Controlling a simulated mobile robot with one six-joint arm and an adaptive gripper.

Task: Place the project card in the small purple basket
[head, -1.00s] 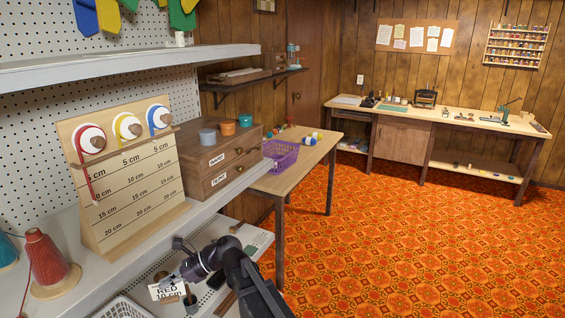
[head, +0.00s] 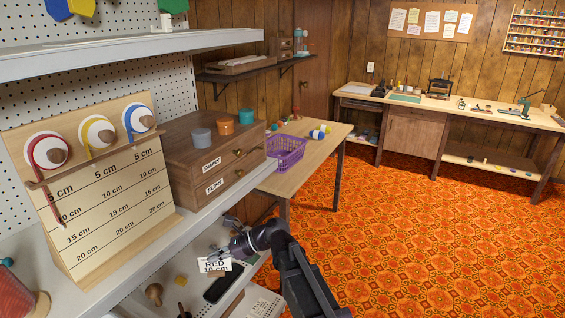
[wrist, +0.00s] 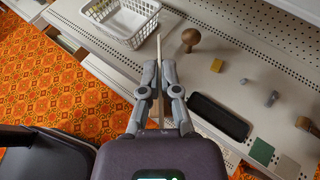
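The project card (head: 214,266) is white with black print, "RED" and a length in cm. My gripper (head: 232,246) is shut on the card and holds it in front of the lower shelf. In the wrist view the card (wrist: 159,55) is seen edge-on between the fingertips of my gripper (wrist: 159,68). The small purple basket (head: 286,152) stands on the wooden table (head: 283,181) beyond the drawer chest, apart from my gripper. Its inside is mostly hidden in the head view.
A wooden drawer chest (head: 212,167) and the ribbon board (head: 92,185) stand on the upper shelf at left. Open patterned floor (head: 420,240) lies at right.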

